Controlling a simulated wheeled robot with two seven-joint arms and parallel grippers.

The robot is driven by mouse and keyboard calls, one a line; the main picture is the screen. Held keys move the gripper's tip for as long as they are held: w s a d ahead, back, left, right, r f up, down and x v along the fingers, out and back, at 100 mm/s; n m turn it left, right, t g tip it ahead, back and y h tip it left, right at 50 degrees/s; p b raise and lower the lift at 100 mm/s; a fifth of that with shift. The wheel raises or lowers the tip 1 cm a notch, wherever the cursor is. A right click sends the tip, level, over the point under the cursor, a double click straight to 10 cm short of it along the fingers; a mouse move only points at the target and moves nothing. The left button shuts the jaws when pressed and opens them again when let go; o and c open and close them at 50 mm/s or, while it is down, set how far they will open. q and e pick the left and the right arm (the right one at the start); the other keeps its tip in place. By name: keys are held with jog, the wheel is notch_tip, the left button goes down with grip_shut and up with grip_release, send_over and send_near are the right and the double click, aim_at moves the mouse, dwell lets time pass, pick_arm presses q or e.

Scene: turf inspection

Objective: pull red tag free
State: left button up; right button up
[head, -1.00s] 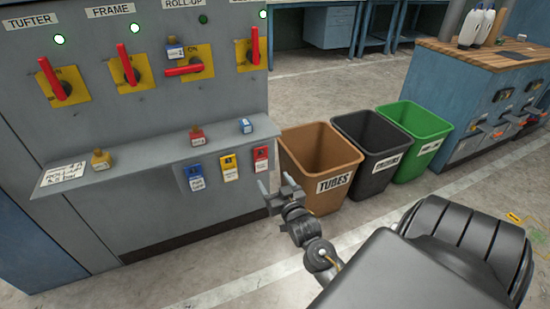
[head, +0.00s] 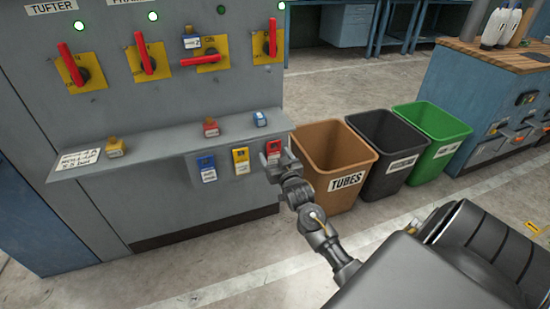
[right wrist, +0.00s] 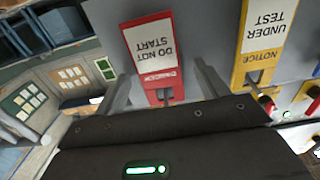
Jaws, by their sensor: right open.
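The red tag (head: 274,147) hangs on the grey cabinet front below the ledge, rightmost of three tags. In the right wrist view the red tag (right wrist: 150,50) appears upside down and reads "DO NOT START". My right gripper (head: 272,160) is open in front of the red tag and hides its lower part. In the right wrist view the tag shows between the two fingers of my right gripper (right wrist: 163,78), with a gap on each side. I cannot tell how far the fingertips are from the cabinet. My left gripper is not in view.
A yellow tag (head: 241,160) hangs close left of the red one, a blue tag (head: 207,168) beyond it. The ledge (head: 160,148) above holds padlocks. The brown bin (head: 338,198) stands close right, beside the black bin (head: 383,180) and green bin (head: 440,160).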

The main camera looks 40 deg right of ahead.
aim_at(274, 151)
jog(key=shift+w+d, duration=0.1)
jog(key=shift+w, duration=0.05)
jog(key=c, duration=1.1)
jog(key=shift+r, duration=0.15)
jog(key=shift+r+p, duration=0.35)
jog(key=shift+p, duration=0.4)
jog(key=shift+p+v, duration=1.4)
jog(key=shift+v, duration=0.4)
